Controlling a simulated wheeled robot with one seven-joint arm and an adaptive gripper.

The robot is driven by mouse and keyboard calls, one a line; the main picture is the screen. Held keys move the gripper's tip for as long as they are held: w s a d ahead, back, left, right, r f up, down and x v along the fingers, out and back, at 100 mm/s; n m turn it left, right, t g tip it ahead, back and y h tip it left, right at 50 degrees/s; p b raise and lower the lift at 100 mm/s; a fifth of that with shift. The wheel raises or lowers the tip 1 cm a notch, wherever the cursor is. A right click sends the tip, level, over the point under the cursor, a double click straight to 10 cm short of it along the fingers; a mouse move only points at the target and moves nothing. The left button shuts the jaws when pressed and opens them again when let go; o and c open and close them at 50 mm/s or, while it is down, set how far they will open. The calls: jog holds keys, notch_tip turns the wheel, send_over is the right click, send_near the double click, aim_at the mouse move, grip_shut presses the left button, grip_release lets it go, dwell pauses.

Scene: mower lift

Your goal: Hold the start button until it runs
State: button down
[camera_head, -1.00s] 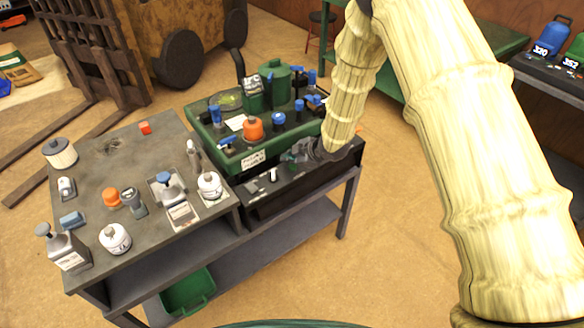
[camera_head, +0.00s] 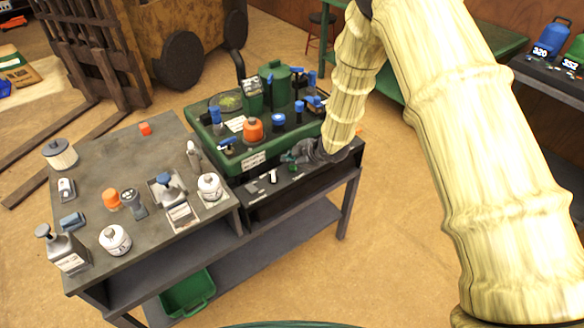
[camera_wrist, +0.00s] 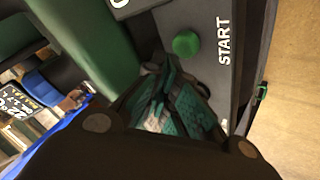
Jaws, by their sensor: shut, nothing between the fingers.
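The green round start button (camera_wrist: 186,43) sits on a dark control panel (camera_wrist: 218,75) beside the word START in the wrist view. My gripper (camera_wrist: 162,66) is shut and empty, with its teal-padded fingers close together. Its fingertips lie just beside the button in the picture; a small gap shows, and I see no contact. In the head view my gripper (camera_head: 297,157) is low over the right part of the panel (camera_head: 255,189), in front of the green mower unit (camera_head: 200,128). The gripper and wrist partly cover the button area there.
A white-topped switch (camera_head: 273,176) stands on the panel left of my gripper. Bottles, caps and an orange knob (camera_head: 252,130) crowd the green unit behind. The grey bench (camera_head: 95,180) on the left holds several small items. Open floor lies to the right.

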aim_at(291, 169)
jog(key=shift+f, duration=0.2)
jog(key=shift+f, duration=0.25)
jog(key=shift+f+b, duration=0.45)
jog(key=shift+b, duration=0.05)
dwell(1.0)
jog(key=shift+r, duration=0.2)
dwell(0.5)
jog(key=shift+r+p, duration=0.6)
jog(key=shift+r, duration=0.1)
jog(key=shift+r, duration=0.1)
jog(key=shift+r+p, duration=1.75)
jog(key=shift+r, duration=0.7)
jog(key=shift+d+f, duration=0.1)
